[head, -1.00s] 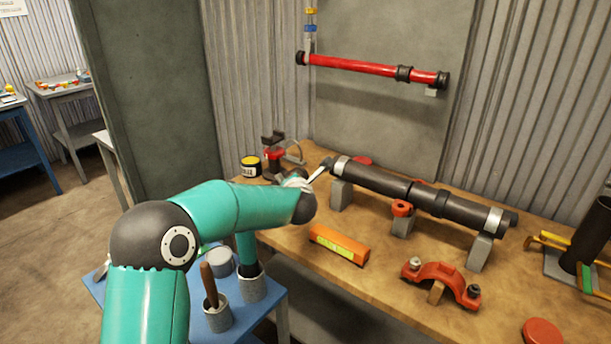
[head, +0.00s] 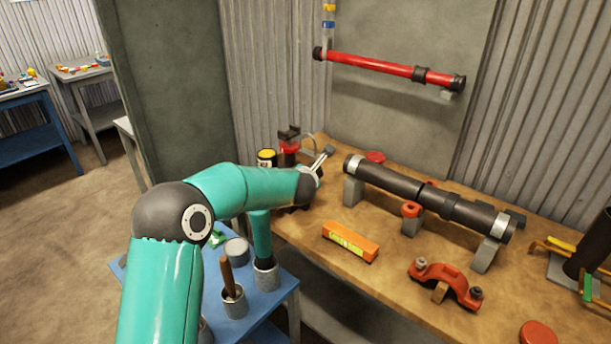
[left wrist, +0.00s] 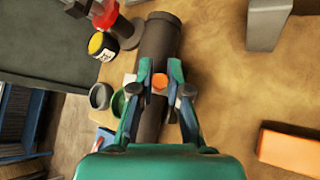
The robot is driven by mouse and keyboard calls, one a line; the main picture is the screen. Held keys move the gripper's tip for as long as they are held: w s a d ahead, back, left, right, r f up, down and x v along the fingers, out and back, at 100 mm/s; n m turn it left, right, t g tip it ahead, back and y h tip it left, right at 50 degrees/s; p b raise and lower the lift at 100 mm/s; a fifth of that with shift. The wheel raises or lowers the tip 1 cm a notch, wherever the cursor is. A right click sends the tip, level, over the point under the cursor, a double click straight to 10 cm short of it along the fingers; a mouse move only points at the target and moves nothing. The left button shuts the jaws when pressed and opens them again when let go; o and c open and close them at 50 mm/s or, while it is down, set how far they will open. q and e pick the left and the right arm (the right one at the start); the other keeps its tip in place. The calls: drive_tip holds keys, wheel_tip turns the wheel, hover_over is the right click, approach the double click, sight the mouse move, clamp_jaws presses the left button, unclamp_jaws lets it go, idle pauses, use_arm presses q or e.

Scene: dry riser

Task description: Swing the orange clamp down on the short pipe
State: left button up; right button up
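In the left wrist view a dark short pipe (left wrist: 160,42) runs beneath my left gripper (left wrist: 162,68). A small orange piece (left wrist: 158,84) shows between its fingers, over the pipe; I cannot tell whether it is part of the clamp or touches a finger. The fingers stand apart, with dark pipe visible between their tips. In the head view my left gripper (head: 326,152) is over the back of the bench, left of the long pipe's end, and my wrist hides what lies below. A red stand with a dark top (head: 289,147) is behind it. My right gripper is not in view.
A long dark pipe (head: 390,181) rests on grey supports. An orange box (head: 351,242), an orange-red bolted coupling piece (head: 443,284) and a yellow-topped tin (head: 266,158) stand on the workbench (head: 400,245). A blue table (head: 245,318) with cups is in front. A red pipe (head: 390,67) hangs above.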

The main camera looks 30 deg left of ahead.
use_arm(q)
drive_tip(key=o, duration=0.3)
drive_tip(key=shift+f, duration=0.15)
drive_tip(key=shift+o, duration=0.2)
drive_tip(key=v, duration=1.2)
